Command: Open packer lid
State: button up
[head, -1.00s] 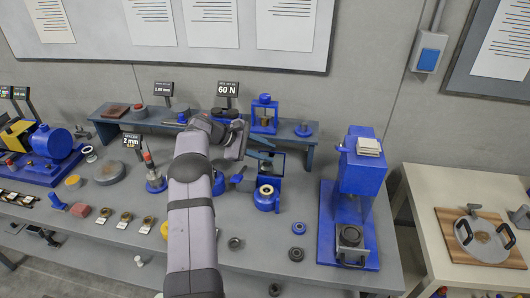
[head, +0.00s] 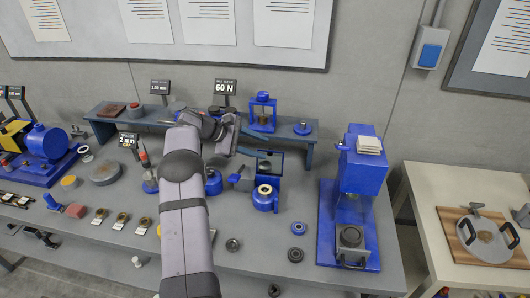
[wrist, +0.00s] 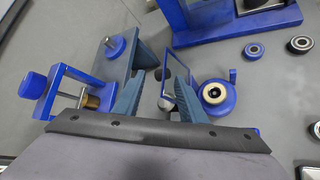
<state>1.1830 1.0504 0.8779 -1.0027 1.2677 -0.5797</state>
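No label marks the packer. A likely one is the round blue unit with a cream ring on top (head: 265,197), on the bench right of my gripper; it also shows in the wrist view (wrist: 216,94). A blue-rimmed square frame (wrist: 179,68) stands beside it, left of it in the wrist view. I cannot tell which part is the lid. My gripper (head: 257,146) is over the bench near the front of the grey shelf. In the wrist view its two teal fingers (wrist: 158,98) are apart, with no object clearly held. A grey rounded part shows between them.
The grey shelf (head: 290,133) carries a blue frame stand (head: 262,112) and a blue knobbed disc (head: 303,128). A blue press (head: 362,180) stands to the right. Dark rings (head: 298,227) lie on the bench front. Bare bench lies between the rings and the press.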

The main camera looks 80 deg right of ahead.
jog(key=shift+s+a+b+v, duration=0.15)
jog(key=shift+b+v, duration=0.15)
jog(key=shift+v, duration=0.9)
jog(key=shift+s+a+b+v, duration=0.1)
jog(key=shift+b+v, duration=0.2)
jog(key=shift+v, duration=0.9)
jog(key=w+a+f+n+t, duration=0.1)
jog(key=w+a+t, duration=0.1)
jog(key=w+a, duration=0.55)
jog(key=w+a+f+n+t, duration=0.15)
jog(key=w+a, duration=0.35)
jog(key=w, duration=0.5)
jog(key=w+a+f+t, duration=0.1)
jog(key=w+a+t, duration=0.15)
jog(key=a, duration=0.55)
jog(key=w+a+f+t, duration=0.1)
jog(key=w+a, duration=0.3)
jog(key=a, duration=0.4)
jog(key=a+f+t+y, duration=0.2)
jog(key=a+y, duration=0.1)
jog(key=a, duration=1.4)
jog(key=s+a+f+y, duration=0.1)
jog(key=s+a, duration=0.3)
jog(key=a, duration=0.3)
jog(key=s+a+f+y, duration=0.1)
jog(key=s+a, duration=0.3)
jog(key=a, duration=0.4)
jog(key=shift+s+f, duration=0.35)
jog(key=shift+f, duration=0.35)
